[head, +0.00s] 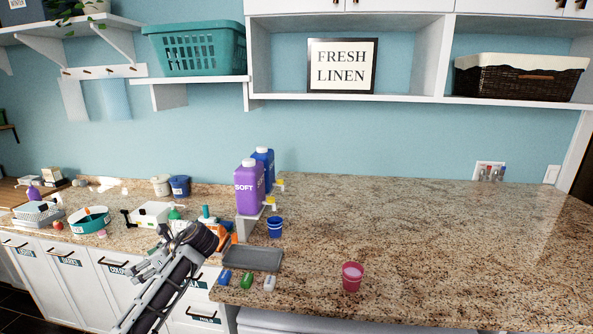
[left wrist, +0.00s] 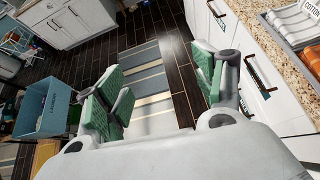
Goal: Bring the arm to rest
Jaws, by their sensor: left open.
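My left arm (head: 165,283) rises from the lower left of the head view, in front of the white cabinets and the counter's front edge. My left gripper shows clearly in the left wrist view (left wrist: 160,82). Its green-padded fingers are spread wide with nothing between them. Beyond them are the dark floor and a striped rug (left wrist: 150,75). The head view does not show its fingertips clearly. My right gripper is in neither view.
The granite counter (head: 430,230) is mostly bare on the right. A pink cup (head: 352,277), a blue cup (head: 275,227), a grey tray (head: 253,259) and detergent bottles (head: 249,187) stand near the arm. A blue bin (left wrist: 45,108) stands at left in the wrist view.

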